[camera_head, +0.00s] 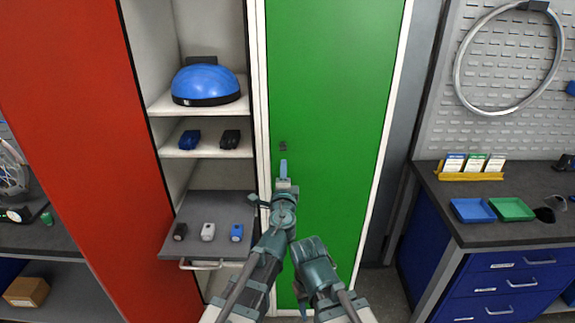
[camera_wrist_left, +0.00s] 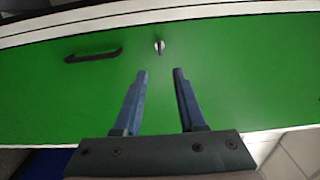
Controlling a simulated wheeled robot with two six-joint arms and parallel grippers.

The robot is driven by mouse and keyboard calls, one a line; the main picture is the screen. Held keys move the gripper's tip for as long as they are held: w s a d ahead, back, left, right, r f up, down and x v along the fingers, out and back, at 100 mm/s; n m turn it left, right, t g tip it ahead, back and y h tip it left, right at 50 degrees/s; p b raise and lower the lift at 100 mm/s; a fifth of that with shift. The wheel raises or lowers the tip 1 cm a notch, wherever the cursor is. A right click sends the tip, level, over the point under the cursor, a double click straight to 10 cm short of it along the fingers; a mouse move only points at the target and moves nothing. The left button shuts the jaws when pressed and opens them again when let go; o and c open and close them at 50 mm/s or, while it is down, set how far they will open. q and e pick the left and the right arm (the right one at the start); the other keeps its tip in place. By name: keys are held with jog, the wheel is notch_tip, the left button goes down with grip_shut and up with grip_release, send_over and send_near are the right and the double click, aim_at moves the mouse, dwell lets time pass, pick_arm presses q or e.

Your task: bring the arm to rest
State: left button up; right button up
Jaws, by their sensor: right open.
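My left gripper (camera_head: 283,168) is the higher one, in front of a closed green cabinet door (camera_head: 335,90). In the left wrist view my left gripper (camera_wrist_left: 160,74) has its two blue-grey fingers apart, with nothing between them. They point toward a small silver lock or key (camera_wrist_left: 160,46) on the green door, and a gap shows between them and it. My right gripper (camera_head: 301,295) hangs low in front of the same door, near the bottom edge of the head view. Its fingers are small there and partly hidden by the arm.
An open shelf to the left holds a blue helmet (camera_head: 206,84) and small items. A grey pull-out shelf (camera_head: 222,254) juts out beside my left arm. A red door (camera_head: 90,120) stands further left. A workbench (camera_head: 510,230) with trays is at right. A black handle (camera_wrist_left: 93,54) sits on the green door.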

pick_arm(q)
jog(key=shift+s, duration=0.75)
jog(key=s+a+f+n+g+y, duration=0.1)
jog(key=a+f+n+g+y, duration=0.1)
jog(key=a+f+n+y, duration=0.3)
jog(key=s+a+f+n+g, duration=0.1)
jog(key=s+a+n+g, duration=0.15)
jog(key=a, duration=0.45)
jog(key=s+a+f+n+g, duration=0.7)
jog(key=f, duration=0.3)
jog(key=s+d+f+n+g+h, duration=0.35)
jog(key=s+f+g+h, duration=0.2)
jog(key=s, duration=0.65)
jog(key=s+d+m+g+y, duration=0.1)
jog(key=s+d+m, duration=0.2)
jog(key=s+d, duration=0.3)
jog(key=d, duration=0.5)
jog(key=shift+s+d+f+m, duration=0.2)
jog(key=shift+d+m, duration=0.2)
jog(key=shift+o, duration=0.4)
